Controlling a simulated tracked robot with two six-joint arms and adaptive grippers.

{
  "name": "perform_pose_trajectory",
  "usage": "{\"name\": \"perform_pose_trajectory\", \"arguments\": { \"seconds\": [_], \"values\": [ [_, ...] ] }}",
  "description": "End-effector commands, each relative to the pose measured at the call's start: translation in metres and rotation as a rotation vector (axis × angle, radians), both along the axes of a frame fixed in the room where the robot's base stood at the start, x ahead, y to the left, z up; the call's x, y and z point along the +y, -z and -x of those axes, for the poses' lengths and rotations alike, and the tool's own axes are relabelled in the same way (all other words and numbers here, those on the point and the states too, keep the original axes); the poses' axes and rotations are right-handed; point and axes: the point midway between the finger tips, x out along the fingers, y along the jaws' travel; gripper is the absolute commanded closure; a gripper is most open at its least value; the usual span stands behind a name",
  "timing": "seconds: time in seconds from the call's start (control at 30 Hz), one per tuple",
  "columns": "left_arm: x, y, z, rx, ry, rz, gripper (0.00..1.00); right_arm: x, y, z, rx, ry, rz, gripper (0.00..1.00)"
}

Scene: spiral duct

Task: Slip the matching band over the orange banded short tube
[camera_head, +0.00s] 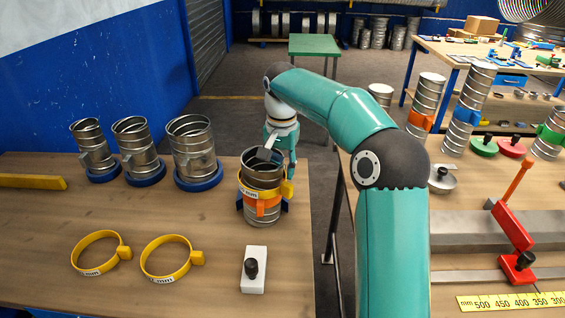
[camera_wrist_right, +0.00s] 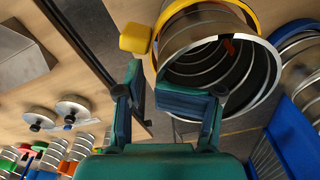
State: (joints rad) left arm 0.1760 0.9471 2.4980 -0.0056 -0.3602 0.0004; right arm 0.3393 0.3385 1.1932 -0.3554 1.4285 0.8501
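The orange banded short tube (camera_head: 262,214) stands upright near the right edge of the left table, with an orange band around its middle. A yellow band (camera_head: 288,189) with a tab and a "mm" label is around the tube's upper part, above the orange. The tube (camera_wrist_right: 190,45) and the yellow band's tab (camera_wrist_right: 135,38) also show in the right wrist view. My right gripper (camera_head: 279,150) is at the tube's far side, partly hidden by it. In the wrist view its fingers (camera_wrist_right: 170,92) are spread, with nothing seen between them. My left gripper is out of view.
Two more yellow bands (camera_head: 99,252) (camera_head: 171,259) lie in front on the table. Several metal tubes (camera_head: 136,146) stand on blue bases at the back left. A white block with a black knob (camera_head: 253,283) is in front. A gap separates the right table (camera_head: 455,205).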

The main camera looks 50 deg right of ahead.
Motion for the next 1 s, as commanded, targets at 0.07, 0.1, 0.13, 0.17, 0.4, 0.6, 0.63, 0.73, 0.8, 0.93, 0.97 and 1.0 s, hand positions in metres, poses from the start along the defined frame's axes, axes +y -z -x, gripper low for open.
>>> {"name": "perform_pose_trajectory", "arguments": {
  "seconds": [0.07, 0.1, 0.13, 0.17, 0.4, 0.6, 0.63, 0.73, 0.8, 0.93, 0.97, 1.0],
  "values": [
    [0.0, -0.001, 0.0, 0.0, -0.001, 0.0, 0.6, -0.001, -0.003, 0.0, -0.004, 0.001, 0.002, 0.65],
    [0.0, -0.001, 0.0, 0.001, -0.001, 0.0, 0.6, -0.001, -0.003, 0.0, -0.004, 0.001, 0.003, 0.65],
    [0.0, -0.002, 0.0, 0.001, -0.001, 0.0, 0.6, -0.001, -0.004, 0.0, -0.006, 0.001, 0.003, 0.65],
    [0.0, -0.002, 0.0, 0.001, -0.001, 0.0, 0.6, -0.001, -0.004, 0.0, -0.006, 0.001, 0.003, 0.65],
    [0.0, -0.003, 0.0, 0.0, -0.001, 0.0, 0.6, -0.001, -0.011, -0.001, -0.01, 0.0, 0.004, 0.65],
    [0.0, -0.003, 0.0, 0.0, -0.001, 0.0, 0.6, 0.001, -0.04, 0.001, -0.014, 0.001, 0.005, 0.65],
    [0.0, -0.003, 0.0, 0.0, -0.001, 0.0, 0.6, 0.001, -0.045, 0.001, -0.014, 0.001, 0.006, 0.65],
    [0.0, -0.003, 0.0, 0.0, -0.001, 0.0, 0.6, 0.002, -0.066, 0.003, -0.014, 0.001, 0.005, 0.65],
    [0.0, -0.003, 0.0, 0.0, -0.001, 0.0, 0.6, 0.002, -0.078, 0.004, -0.013, 0.001, 0.005, 0.65],
    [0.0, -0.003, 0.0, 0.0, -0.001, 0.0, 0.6, 0.004, -0.099, 0.006, -0.012, 0.002, 0.005, 0.65],
    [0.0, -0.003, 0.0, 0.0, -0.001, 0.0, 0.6, 0.003, -0.102, 0.006, -0.011, 0.002, 0.006, 0.65],
    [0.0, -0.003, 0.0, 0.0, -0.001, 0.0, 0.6, 0.003, -0.106, 0.006, -0.01, 0.002, 0.006, 0.65]
  ]
}}
